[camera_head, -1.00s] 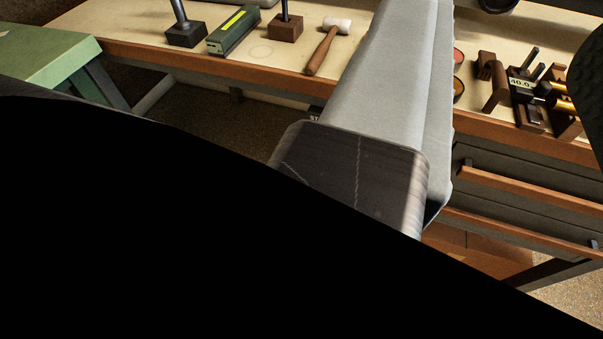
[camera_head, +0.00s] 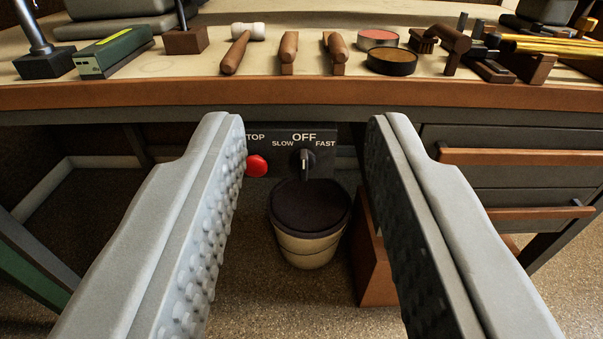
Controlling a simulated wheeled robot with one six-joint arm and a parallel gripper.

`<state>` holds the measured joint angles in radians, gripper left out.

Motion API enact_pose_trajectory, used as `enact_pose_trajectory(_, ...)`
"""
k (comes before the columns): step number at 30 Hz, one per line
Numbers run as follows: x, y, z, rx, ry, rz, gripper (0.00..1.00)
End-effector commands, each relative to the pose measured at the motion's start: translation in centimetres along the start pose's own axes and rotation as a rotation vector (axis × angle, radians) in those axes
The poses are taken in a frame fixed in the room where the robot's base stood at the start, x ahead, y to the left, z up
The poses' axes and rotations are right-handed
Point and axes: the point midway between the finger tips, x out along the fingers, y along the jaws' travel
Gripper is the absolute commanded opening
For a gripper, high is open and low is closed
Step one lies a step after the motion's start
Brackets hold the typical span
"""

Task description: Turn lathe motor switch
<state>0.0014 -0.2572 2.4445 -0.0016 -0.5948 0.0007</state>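The lathe motor switch (camera_head: 306,160) is a small rotary knob on a dark panel (camera_head: 325,168) under the front edge of the workbench. Labels above it read SLOW, OFF and FAST. Its pale pointer stands upright, toward OFF. A red stop button (camera_head: 257,166) sits to its left, its label partly hidden by my left finger. My gripper (camera_head: 307,140) is open and empty. Its two grey studded fingers frame the panel on the left and right, and the knob shows between them, apart from both.
The bench edge (camera_head: 300,94) runs above the panel. A round bucket (camera_head: 309,225) with a dark top stands below the knob, beside a brown box (camera_head: 372,260). Drawers with wooden handles (camera_head: 516,157) are at the right. A mallet (camera_head: 240,48) and tins (camera_head: 391,60) lie on the bench.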

Motion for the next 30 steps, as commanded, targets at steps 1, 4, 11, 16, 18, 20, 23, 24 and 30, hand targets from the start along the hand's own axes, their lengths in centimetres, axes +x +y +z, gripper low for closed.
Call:
enact_pose_trajectory(1,1.0,0.0,1.6,0.000,-0.006,0.000,0.35)
enact_pose_trajectory(4,2.7,0.0,4.1,0.000,-0.003,0.000,0.35)
enact_pose_trajectory(11,5.9,0.0,10.3,0.000,0.003,0.000,0.35)
enact_pose_trajectory(16,7.6,0.0,14.9,0.000,0.007,0.000,0.35)
enact_pose_trajectory(18,8.0,0.0,16.7,0.000,0.011,0.000,0.35)
enact_pose_trajectory(20,8.4,0.0,18.0,0.000,0.013,0.000,0.35)
enact_pose_trajectory(23,8.7,0.0,19.7,0.001,0.015,0.000,0.35)
enact_pose_trajectory(24,8.8,0.0,20.1,0.001,0.018,0.000,0.35)
enact_pose_trajectory(30,9.2,0.0,21.3,0.001,0.022,-0.001,0.35)
